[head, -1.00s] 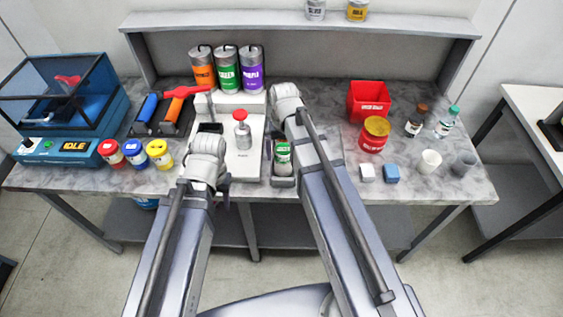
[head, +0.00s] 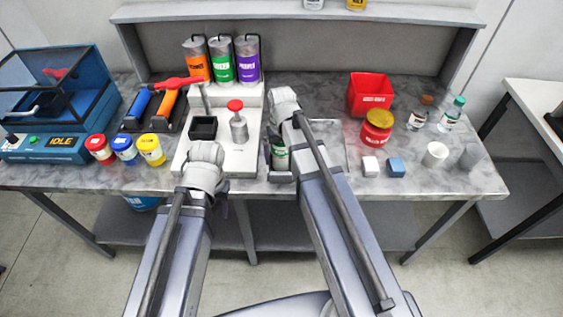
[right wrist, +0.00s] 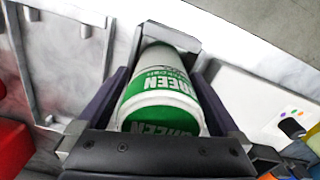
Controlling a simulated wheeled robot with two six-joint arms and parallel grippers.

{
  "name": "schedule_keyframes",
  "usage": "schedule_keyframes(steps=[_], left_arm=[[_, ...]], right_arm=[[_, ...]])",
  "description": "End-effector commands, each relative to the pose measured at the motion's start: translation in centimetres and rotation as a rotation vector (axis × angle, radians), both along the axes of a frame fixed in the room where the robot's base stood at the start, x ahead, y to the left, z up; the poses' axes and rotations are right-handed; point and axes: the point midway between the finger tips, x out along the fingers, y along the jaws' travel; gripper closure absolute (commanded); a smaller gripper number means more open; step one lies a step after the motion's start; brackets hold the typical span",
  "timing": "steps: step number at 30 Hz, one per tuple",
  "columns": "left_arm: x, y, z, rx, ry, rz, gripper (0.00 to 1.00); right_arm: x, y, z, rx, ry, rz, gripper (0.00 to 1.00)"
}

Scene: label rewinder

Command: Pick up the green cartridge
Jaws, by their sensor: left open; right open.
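The green cartridge (head: 280,156) is a white cylinder with a green label, at the grey holder right of the white machine. In the right wrist view the cartridge (right wrist: 160,95) lies lengthwise between the two dark fingers of my right gripper (right wrist: 165,88). That gripper is open, with one finger along each side; contact cannot be told. In the head view my right gripper (head: 279,150) is partly hidden by its own arm, which also covers part of the cartridge. My left gripper (head: 205,198) is open in front of the white machine, mostly hidden by its wrist, apart from the cartridge.
The white machine (head: 222,158) has a red-topped post. Orange, green (head: 222,66) and purple cans stand behind it. Red, blue and yellow jars (head: 151,150) stand left. A red bin (head: 370,94), a yellow-lidded tin, bottles and cups stand right. A grey back shelf spans the table.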

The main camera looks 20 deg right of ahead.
Motion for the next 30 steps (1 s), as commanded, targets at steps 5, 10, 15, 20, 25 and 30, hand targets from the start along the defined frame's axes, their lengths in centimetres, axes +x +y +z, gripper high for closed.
schedule_keyframes(steps=[5, 10, 15, 20, 25, 30], left_arm=[[0.00, 0.00, -0.07, 0.000, 0.000, 0.000, 0.50], [0.00, 0.01, -0.06, 0.000, 0.000, 0.000, 0.50], [0.00, 0.00, -0.07, 0.000, 0.000, 0.000, 0.50], [0.00, 0.00, -0.07, 0.000, 0.000, 0.000, 0.50], [0.00, 0.00, -0.07, 0.000, 0.000, 0.000, 0.50], [0.00, 0.00, -0.07, 0.000, 0.000, 0.000, 0.50]], right_arm=[[-0.01, 0.01, -0.07, 0.000, 0.000, 0.000, 0.00], [-0.01, 0.01, -0.07, 0.000, 0.000, 0.000, 0.12], [-0.01, 0.01, -0.07, 0.000, 0.000, 0.000, 0.31], [-0.01, 0.01, -0.07, 0.000, 0.000, 0.000, 0.49], [-0.01, 0.01, -0.07, 0.000, 0.000, 0.000, 0.69], [-0.01, 0.01, -0.07, 0.000, 0.000, 0.000, 0.88]])
